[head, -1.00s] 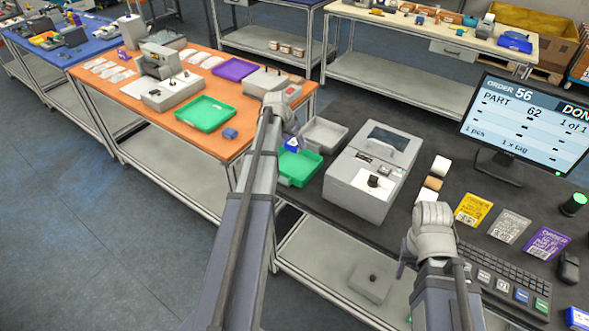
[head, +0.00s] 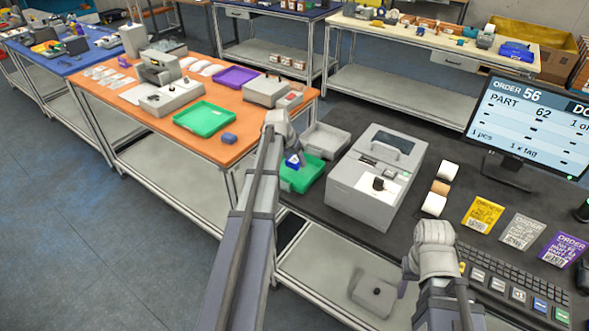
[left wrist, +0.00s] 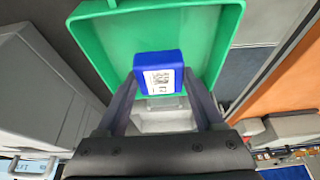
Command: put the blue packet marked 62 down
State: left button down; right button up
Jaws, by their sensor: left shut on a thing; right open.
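The blue packet (left wrist: 159,72) is held between the two fingers of my left gripper (left wrist: 160,92) in the left wrist view. A white label with a barcode shows on its face; I cannot read its number. In the head view, the packet (head: 292,161) is over the green tray (head: 303,182) on the dark bench. My left gripper (head: 294,155) is shut on it. I cannot tell whether the packet touches the tray floor. My right gripper (head: 404,283) is open and empty, low near the keyboard.
A grey tray (head: 327,138) lies behind the green tray. A grey printer-like machine (head: 378,175) stands to its right. A monitor (head: 530,125), order cards (head: 482,213) and a keyboard (head: 495,275) are further right. An orange table (head: 150,120) is at left.

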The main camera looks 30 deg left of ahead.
aim_at(294, 166)
pick_arm(q)
notch_tip(294, 166, down, 4)
jog(key=b, duration=0.3)
jog(key=shift+r, duration=0.25)
grip_release()
jog(key=p+v, duration=1.1)
jog(key=v, duration=0.1)
jog(key=shift+r, duration=0.1)
jog(key=shift+w, duration=0.1)
